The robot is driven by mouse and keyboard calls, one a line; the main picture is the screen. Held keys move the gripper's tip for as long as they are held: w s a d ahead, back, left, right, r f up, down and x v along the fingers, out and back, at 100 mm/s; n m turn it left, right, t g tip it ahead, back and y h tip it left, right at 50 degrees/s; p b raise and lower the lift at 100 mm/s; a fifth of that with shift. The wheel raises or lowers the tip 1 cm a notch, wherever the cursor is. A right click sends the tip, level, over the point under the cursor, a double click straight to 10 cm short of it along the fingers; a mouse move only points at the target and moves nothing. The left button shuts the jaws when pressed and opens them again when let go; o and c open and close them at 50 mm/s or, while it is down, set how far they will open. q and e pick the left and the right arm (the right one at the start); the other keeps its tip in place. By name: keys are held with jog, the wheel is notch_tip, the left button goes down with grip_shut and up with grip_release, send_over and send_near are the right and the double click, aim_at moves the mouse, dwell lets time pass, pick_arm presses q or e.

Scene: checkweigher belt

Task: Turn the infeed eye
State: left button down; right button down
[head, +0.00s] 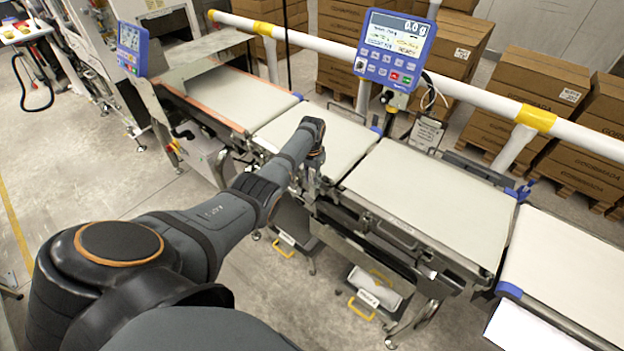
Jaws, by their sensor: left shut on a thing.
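My left arm reaches in from the lower left to the front edge of the conveyor. Its gripper (314,184) points down beside the gap between the second belt section (335,140) and the wide weighing belt (430,195). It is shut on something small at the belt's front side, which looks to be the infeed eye. My own wrist hides most of the fingers and the eye, so its facing cannot be told. My right gripper is not in view.
A blue display panel (396,45) showing 0.0 g stands behind the belts. A white rail (460,92) with yellow bands runs behind. Another belt (565,270) lies at the right. Cartons (535,85) are stacked at the back. The belts are empty.

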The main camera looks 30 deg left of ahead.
pick_arm(q)
jog(key=c, duration=1.1)
grip_release()
notch_tip(320, 180, up, 12)
jog(key=shift+f, duration=0.1)
